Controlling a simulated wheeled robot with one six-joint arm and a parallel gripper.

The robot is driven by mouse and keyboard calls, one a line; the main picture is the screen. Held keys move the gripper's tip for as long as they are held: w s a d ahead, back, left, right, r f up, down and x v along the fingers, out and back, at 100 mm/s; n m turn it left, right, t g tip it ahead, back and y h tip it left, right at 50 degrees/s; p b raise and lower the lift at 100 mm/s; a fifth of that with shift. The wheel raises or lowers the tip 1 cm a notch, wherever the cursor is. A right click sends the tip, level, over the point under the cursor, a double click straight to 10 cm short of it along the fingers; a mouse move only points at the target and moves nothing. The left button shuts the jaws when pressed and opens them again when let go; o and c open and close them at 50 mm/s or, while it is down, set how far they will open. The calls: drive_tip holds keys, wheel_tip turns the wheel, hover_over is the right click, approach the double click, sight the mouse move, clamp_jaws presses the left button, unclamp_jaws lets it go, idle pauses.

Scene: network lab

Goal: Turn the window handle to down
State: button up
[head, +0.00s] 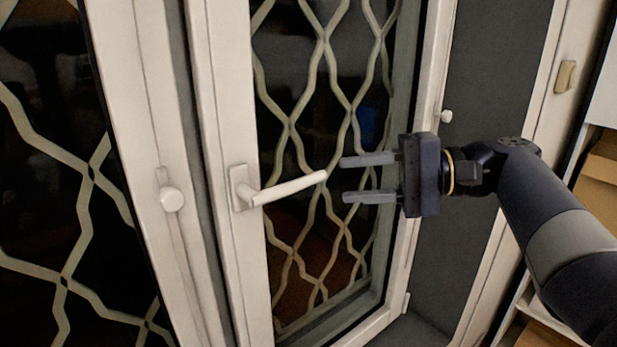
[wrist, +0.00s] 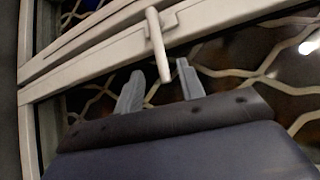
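The white window handle (head: 288,189) sits on a plate on the window frame. Its lever points right and slightly up in the head view, close to horizontal. My gripper (head: 345,178) is open, just right of the lever's free end, with one finger above and one below the lever's line. In the wrist view the handle (wrist: 158,45) reaches down toward the gap between the two grey fingertips of my gripper (wrist: 160,78). The fingers do not appear to touch the lever.
The window frame (head: 224,110) holds glass with a wavy cream lattice (head: 325,60). A neighbouring frame with a round white knob (head: 172,199) stands to the left. A shelf with boxes (head: 600,165) is at the right, beyond my arm.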

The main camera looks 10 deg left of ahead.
sight(306, 184)
drive_tip(key=a, duration=0.3)
drive_tip(key=a+f+p, duration=0.1)
drive_tip(key=a, duration=0.5)
drive_tip(key=shift+s+f, duration=0.2)
drive_tip(key=shift+s, duration=0.2)
clamp_jaws()
